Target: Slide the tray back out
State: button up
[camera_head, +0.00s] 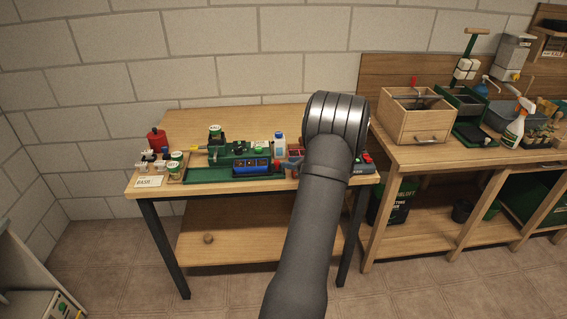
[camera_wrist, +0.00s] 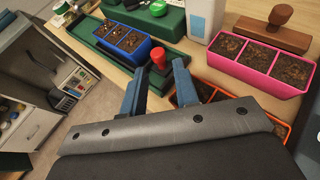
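The blue tray (camera_wrist: 125,38), with soil in its cells, sits on a long green base or channel (camera_wrist: 110,52). It also shows in the head view (camera_head: 258,170), at the front of the green rack machine (camera_head: 232,150). My gripper (camera_wrist: 159,68) has its two fingers apart. A red knob (camera_wrist: 158,56) on a dark stem shows between and just beyond the fingertips; I see no clear contact. The blue tray lies beyond the fingers, up and to the left in the wrist view.
A pink tray (camera_wrist: 262,66) of soil stands at right, near a wooden-handled block (camera_wrist: 274,30). An orange tray (camera_wrist: 187,98) lies partly under my gripper. A white bottle (camera_wrist: 206,18) stands behind. The table's front edge is close to the green channel.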

jog(key=v, duration=1.2)
jog(key=shift+s+d, duration=0.15)
jog(key=shift+r, duration=0.15)
notch_tip(320, 180, up, 8)
dwell(0.4)
notch_tip(320, 180, down, 9)
jog(key=w+a, duration=0.2)
dwell(0.5)
jog(key=shift+w+a, duration=0.1)
